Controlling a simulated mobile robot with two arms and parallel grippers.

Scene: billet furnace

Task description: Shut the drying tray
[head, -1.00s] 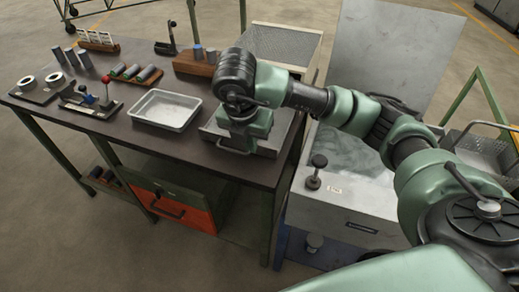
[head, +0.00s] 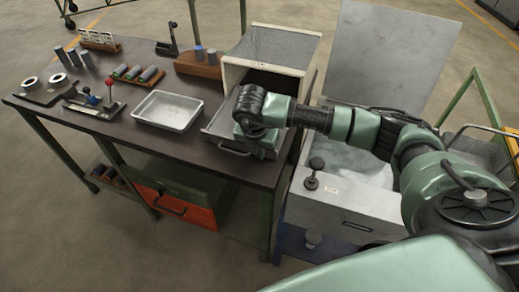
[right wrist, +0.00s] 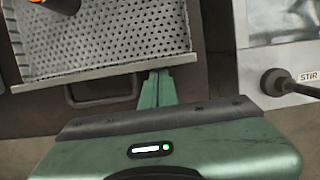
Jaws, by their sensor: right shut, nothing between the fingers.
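The drying tray (head: 218,128) is a perforated metal drawer pulled out of a pale box (head: 266,62) at the bench's right end. My right arm covers part of it in the head view. In the right wrist view the perforated tray (right wrist: 120,45) shows with its front edge and a dark bar handle (right wrist: 88,102). My right gripper (right wrist: 158,80) is shut and empty, its fingertips close to the tray's front edge, just right of the handle. I cannot tell whether they touch. In the head view the right gripper (head: 258,152) is at the tray's front right. My left gripper is not in view.
A shallow metal pan (head: 167,110) stands left of the tray. A metal tank (head: 345,190) with a knob (head: 314,172) and raised lid (head: 390,55) stands to the right. A dark object with orange shows at the wrist view's top left.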

